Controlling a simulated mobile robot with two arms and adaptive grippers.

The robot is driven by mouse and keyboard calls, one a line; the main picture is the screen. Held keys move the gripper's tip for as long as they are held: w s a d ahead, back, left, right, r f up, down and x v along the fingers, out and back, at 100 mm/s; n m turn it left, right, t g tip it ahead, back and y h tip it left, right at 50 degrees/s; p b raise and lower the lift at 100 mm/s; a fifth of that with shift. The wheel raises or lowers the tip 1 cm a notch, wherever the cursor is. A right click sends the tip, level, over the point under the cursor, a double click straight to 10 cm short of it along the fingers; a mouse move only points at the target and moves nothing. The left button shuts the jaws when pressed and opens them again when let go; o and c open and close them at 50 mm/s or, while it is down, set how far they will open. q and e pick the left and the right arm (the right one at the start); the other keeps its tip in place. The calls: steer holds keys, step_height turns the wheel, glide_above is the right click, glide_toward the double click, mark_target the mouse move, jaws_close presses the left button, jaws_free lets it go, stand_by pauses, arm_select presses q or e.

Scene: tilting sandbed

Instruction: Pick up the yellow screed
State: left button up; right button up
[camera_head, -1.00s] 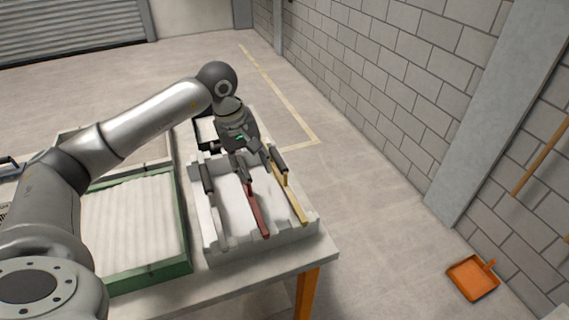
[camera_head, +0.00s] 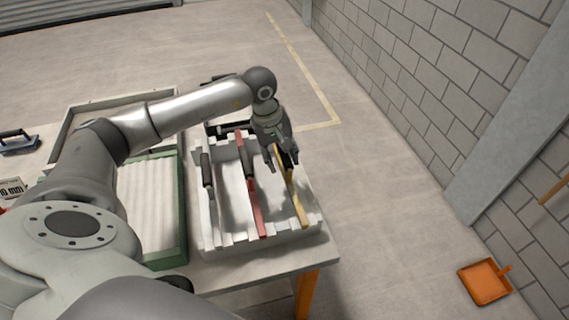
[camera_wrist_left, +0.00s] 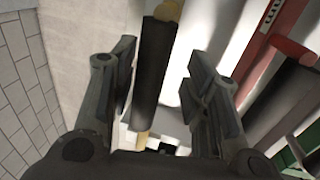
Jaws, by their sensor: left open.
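The yellow screed (camera_head: 297,200) lies in the rightmost place of a white notched rack (camera_head: 279,238) on the table. It has a dark handle, which shows in the left wrist view (camera_wrist_left: 153,62) with a bit of yellow at both ends. My left gripper (camera_head: 283,166) is open above the handle. In the left wrist view its fingers (camera_wrist_left: 163,85) stand on either side of the handle, apart from it. A red screed (camera_head: 252,196) lies to the left in the same rack. My right gripper is not in view.
A third, grey screed (camera_head: 208,190) lies at the rack's left. A green-framed sandbed (camera_head: 174,205) stands left of the rack. A blue float (camera_head: 18,143) lies at the far left. An orange dustpan (camera_head: 485,281) is on the floor at right.

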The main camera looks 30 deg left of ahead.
mark_target(283, 168)
arm_select(q)
steer(key=shift+d+f+p, duration=0.2)
steer(key=shift+f+p, duration=0.25)
steer(key=shift+f, duration=0.8)
steer(key=shift+w+f, duration=0.15)
steer(key=shift+f, duration=0.4)
steer(key=shift+c, duration=0.8)
steer(key=c, duration=0.5)
jaws_close()
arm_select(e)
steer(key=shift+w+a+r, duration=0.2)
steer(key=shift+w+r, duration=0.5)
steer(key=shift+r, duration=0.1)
